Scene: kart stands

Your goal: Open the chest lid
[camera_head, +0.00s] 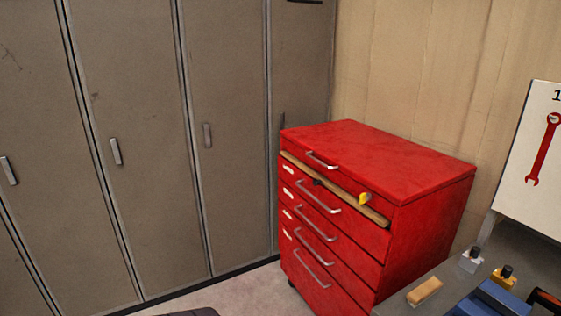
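A red tool chest (430,232) stands in the corner, right of the middle in the head view. Its flat red lid (380,158) lies closed on top. A silver handle (322,161) sits on the lid's front edge. Below it run a wooden strip (335,190) and several drawers with silver handles. A small yellow piece (364,199) shows on the strip's right part. Neither of my grippers shows in this view.
Tall grey-brown lockers (150,150) line the left. A grey bench (450,275) at the lower right carries a wooden block (425,291) and a blue item (490,300). A board with a red wrench picture (545,150) stands at right. Floor (240,288) shows before the chest.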

